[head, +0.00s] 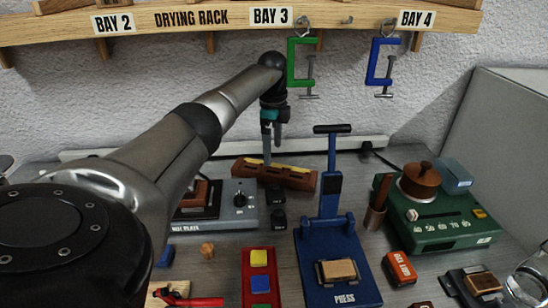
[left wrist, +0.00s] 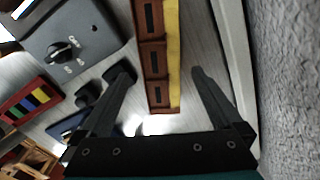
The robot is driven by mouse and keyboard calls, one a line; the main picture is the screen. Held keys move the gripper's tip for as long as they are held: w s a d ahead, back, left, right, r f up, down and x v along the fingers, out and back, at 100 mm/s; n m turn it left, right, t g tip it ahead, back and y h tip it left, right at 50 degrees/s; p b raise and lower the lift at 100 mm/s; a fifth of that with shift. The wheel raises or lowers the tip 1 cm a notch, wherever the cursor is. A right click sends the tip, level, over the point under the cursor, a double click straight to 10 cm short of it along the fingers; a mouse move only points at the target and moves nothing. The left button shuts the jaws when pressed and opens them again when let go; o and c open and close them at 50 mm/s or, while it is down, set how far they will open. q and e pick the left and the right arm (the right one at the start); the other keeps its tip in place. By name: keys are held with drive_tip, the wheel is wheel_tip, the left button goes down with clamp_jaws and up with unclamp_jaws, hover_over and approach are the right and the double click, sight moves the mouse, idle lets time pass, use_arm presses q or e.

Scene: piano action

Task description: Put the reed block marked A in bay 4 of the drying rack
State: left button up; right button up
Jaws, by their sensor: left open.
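A long brown block with slots and a yellow strip (head: 300,180) lies at the back of the bench, below the wall. It also shows in the left wrist view (left wrist: 152,55). It looks like a reed block, but I can read no letter on it. My left gripper (head: 271,154) is above its left part, fingers pointing down. In the left wrist view the open fingers (left wrist: 158,72) stand on either side of it, apart from it. The drying rack (head: 205,35) is on the wall, with the BAY 4 label (head: 416,18) at right. The bay's inside is mostly out of frame. My right gripper is not visible.
A green clamp (head: 292,62) and a blue clamp (head: 374,62) hang below the rack. A blue press (head: 312,240) with a tall lever stands right of the block. A grey hot plate (head: 240,215) is in front. A green machine (head: 440,232) stands at right.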

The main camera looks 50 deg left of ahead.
sight(274, 170)
use_arm(q)
wheel_tip(274, 170, down, 7)
drive_tip(key=shift+w+d+r+b, duration=0.1)
drive_tip(key=shift+r+b, duration=0.05)
drive_tip(key=shift+b, duration=0.65)
drive_tip(key=shift+r, duration=0.1)
clamp_jaws()
wheel_tip(274, 170, up, 10)
drive_tip(key=p, duration=0.2)
idle(0.5)
